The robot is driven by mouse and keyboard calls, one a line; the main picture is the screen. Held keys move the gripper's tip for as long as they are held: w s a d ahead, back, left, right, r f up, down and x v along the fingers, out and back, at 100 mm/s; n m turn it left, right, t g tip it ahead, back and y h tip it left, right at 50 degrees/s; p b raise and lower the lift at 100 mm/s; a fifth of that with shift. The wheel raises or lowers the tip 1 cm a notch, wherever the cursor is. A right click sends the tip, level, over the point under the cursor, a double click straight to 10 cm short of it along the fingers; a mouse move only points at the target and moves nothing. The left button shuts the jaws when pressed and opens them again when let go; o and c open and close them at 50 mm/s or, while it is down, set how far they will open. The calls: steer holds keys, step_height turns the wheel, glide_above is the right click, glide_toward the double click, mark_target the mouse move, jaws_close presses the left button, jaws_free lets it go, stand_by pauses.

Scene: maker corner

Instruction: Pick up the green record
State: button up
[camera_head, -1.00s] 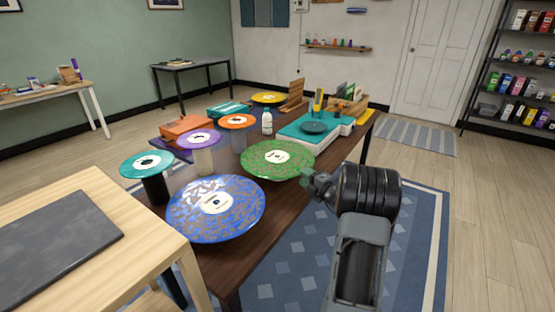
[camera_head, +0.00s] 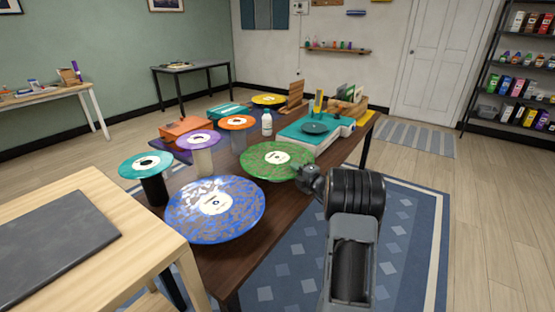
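The green record (camera_head: 262,167), speckled with a white label, lies flat and raised above the dark wooden table (camera_head: 248,240), right of the middle of the row of records. My gripper (camera_head: 304,174) is at the record's right rim, touching or very close to it. My wrist hides most of the fingers, so I cannot tell whether they are around the rim or open or shut.
A large blue record (camera_head: 216,210) sits in front of the green one. Teal (camera_head: 146,164), purple (camera_head: 198,140) and orange (camera_head: 236,123) records stand on pedestals to the left. A turquoise turntable (camera_head: 318,130) and white bottle (camera_head: 267,123) are behind. The rug side is clear.

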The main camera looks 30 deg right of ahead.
jaws_close()
steer(key=shift+r, duration=0.2)
